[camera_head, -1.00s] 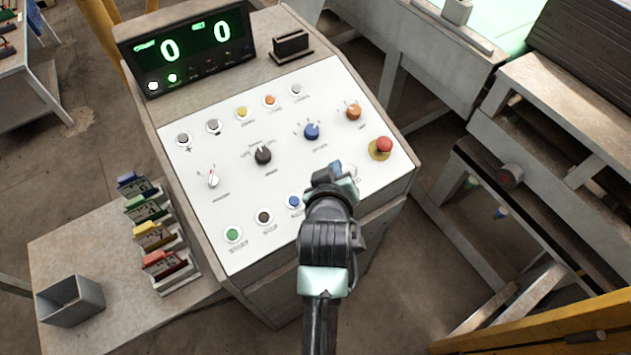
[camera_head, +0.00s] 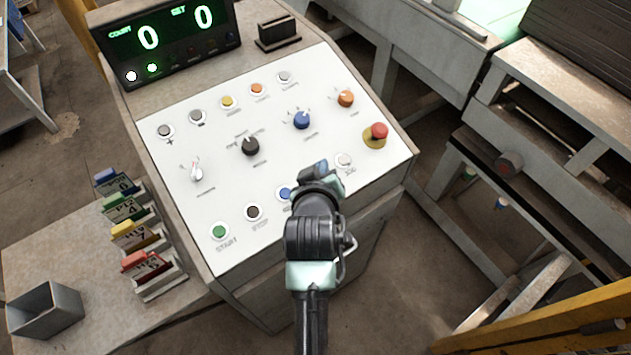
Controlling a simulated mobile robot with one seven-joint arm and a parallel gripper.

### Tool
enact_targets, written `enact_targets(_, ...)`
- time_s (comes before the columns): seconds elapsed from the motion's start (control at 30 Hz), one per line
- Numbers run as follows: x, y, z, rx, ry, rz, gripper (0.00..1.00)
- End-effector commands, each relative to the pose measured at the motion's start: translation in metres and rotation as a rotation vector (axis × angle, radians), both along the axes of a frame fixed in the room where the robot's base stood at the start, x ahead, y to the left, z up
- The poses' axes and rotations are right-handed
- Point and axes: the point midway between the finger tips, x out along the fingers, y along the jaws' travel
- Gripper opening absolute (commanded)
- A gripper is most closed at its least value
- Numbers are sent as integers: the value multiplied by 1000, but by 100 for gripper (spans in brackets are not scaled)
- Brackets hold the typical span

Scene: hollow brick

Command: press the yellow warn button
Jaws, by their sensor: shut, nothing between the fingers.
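The yellow button (camera_head: 227,102) sits in the top row of the white sloping panel (camera_head: 215,150), left of an orange button (camera_head: 257,89). Its small label is too blurred to read. My gripper (camera_head: 317,170) is over the lower right part of the panel, well below and right of the yellow button and apart from it. I see it from behind; it appears shut and empty, with the fingertips mostly hidden.
A blue knob (camera_head: 302,120), an orange knob (camera_head: 346,98) and a black knob (camera_head: 250,146) stand up from the panel. A red mushroom button (camera_head: 379,131) is at right. A green button (camera_head: 219,231) is at lower left. The counter display (camera_head: 170,40) rises behind.

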Motion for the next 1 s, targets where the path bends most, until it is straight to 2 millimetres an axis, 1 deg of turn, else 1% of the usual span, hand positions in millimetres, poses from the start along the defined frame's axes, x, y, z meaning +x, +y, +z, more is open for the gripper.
enact_targets(0.03,2,2,-13,0,0,2,0)
enact_targets(0.2,6,5,-27,0,0,1,0)
enact_targets(1.0,7,5,-28,0,0,0,0)
